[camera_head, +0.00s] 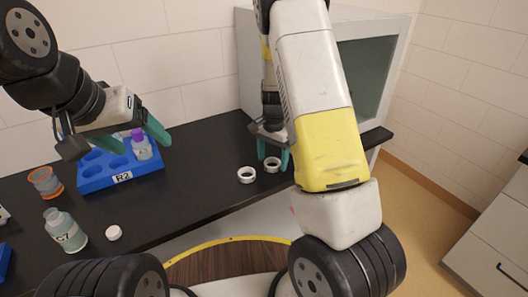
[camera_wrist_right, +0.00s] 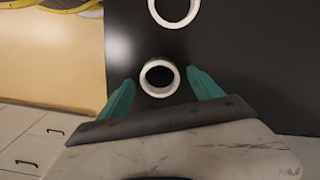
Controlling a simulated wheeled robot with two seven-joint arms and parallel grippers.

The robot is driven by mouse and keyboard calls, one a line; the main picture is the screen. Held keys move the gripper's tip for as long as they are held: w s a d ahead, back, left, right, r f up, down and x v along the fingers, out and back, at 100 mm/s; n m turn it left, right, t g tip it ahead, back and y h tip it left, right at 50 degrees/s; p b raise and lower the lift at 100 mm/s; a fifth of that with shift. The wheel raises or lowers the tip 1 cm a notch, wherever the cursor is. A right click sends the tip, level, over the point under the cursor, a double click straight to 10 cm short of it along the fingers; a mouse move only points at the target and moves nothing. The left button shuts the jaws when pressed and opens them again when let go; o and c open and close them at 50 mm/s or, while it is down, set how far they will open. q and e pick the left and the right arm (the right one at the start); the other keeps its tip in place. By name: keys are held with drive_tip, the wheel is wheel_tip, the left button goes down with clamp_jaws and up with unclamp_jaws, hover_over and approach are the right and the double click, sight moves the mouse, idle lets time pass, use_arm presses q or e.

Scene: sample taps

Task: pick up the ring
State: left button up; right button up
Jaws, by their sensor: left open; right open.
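Two white rings lie flat on the black bench. One ring (camera_head: 272,165) is below and between the fingers of my right gripper (camera_head: 273,161). In the right wrist view that ring (camera_wrist_right: 146,84) shows between the two green fingertips (camera_wrist_right: 160,80). The fingers are open and apart from it; the height gap is hard to tell. The second ring (camera_head: 247,175) lies to its left, and shows at the top edge of the right wrist view (camera_wrist_right: 154,14), partly cut off. My left gripper (camera_head: 124,145) is open over the blue rack.
The blue rack (camera_head: 93,184) labelled R2 holds a purple-capped vial (camera_head: 141,149). An orange-rimmed jar (camera_head: 45,182), a bottle labelled C7 (camera_head: 66,232) and a white cap (camera_head: 113,233) stand at the left. A grey cabinet (camera_head: 248,62) with a dark panel is behind my right arm. Bench between is clear.

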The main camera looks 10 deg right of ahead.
drive_tip(key=shift+f, duration=0.25)
drive_tip(key=c, duration=1.4)
drive_tip(key=shift+r, duration=0.1)
